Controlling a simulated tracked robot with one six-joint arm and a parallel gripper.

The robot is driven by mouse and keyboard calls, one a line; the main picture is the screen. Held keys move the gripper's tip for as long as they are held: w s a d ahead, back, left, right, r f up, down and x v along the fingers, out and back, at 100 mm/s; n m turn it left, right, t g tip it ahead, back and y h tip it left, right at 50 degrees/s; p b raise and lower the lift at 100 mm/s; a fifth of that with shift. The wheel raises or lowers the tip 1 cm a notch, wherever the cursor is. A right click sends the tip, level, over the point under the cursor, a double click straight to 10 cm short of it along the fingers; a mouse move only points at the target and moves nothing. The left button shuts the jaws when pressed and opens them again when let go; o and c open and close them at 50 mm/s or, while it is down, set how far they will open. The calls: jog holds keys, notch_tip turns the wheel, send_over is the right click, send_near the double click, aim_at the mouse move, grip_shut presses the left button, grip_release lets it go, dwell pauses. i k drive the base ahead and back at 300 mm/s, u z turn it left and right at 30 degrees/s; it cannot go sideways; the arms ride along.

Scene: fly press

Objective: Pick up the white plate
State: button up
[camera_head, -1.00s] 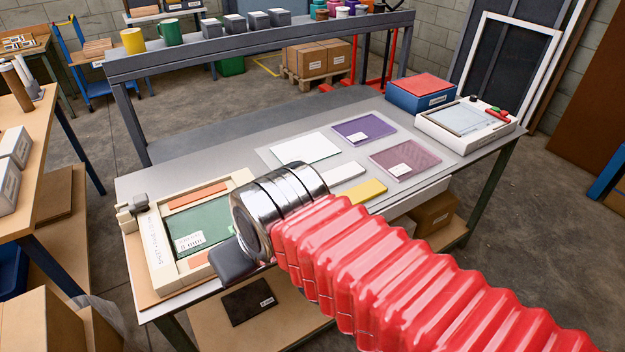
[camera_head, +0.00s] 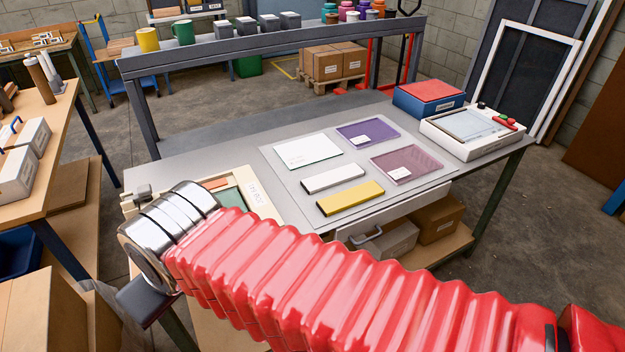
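A thin white plate (camera_head: 307,150) lies flat on a pale mat (camera_head: 289,187) on the grey table, at the mat's back left. A smaller, thicker white bar (camera_head: 333,178) lies just in front of it; both are uncovered. My gripper (camera_head: 146,300) is at the lower left, off the table's near left edge and well away from the white plate. Only a dark grey part of it shows below the metal wrist; its fingers are mostly hidden, so I cannot tell whether it is open or holds anything.
On the mat are a yellow bar (camera_head: 350,197), a purple plate (camera_head: 368,134) and a mauve plate (camera_head: 406,163). A cream frame (camera_head: 262,200) is partly behind my arm. A blue box with a red top (camera_head: 429,96) and a white device (camera_head: 472,133) stand at right.

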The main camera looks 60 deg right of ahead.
aim_at(326, 180)
jog(key=u, duration=0.9)
jog(key=k, duration=1.35)
jog(key=z, duration=1.35)
jog(key=i, duration=0.6)
